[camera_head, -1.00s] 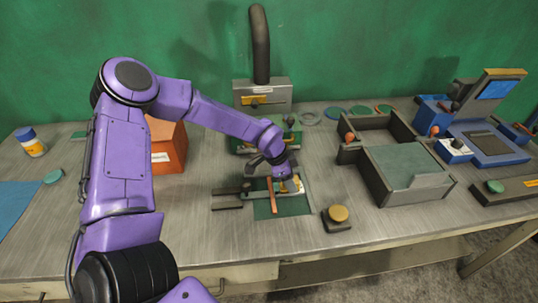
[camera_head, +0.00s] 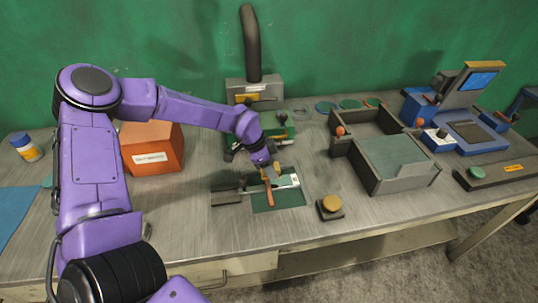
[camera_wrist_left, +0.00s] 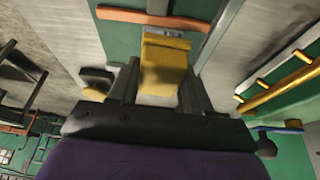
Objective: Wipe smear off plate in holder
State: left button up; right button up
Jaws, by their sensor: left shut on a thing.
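My left gripper (camera_head: 268,172) is shut on a yellow block-like pad (camera_wrist_left: 165,60), which sits between the two fingers in the wrist view. In the head view it is low over the holder area in the middle of the bench. A pale metal plate (camera_head: 286,182) lies there across a green mat (camera_head: 281,201); the gripper partly covers it. An orange bar (camera_head: 268,197) is just in front of the gripper and shows in the wrist view (camera_wrist_left: 150,17). Whether the pad touches the plate cannot be told, and I cannot make out a smear. My right gripper is not in view.
An orange box (camera_head: 152,150) stands left of the gripper. A green device (camera_head: 280,128) with a dark pipe stands behind it. A yellow-topped button (camera_head: 330,204) is front right, with a grey tray (camera_head: 398,187) beyond.

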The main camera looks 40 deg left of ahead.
pick_arm(q)
jog(key=shift+p+v, duration=0.4)
jog(key=shift+v, duration=0.6)
jog(key=shift+w+d+r+p, duration=0.15)
jog(key=shift+d+r+p, duration=0.05)
jog(key=shift+r, duration=0.3)
jog(key=shift+w+d+r+p, duration=0.1)
jog(key=shift+d+r+p, duration=0.1)
jog(key=shift+r, duration=0.25)
jog(key=shift+a, duration=0.1)
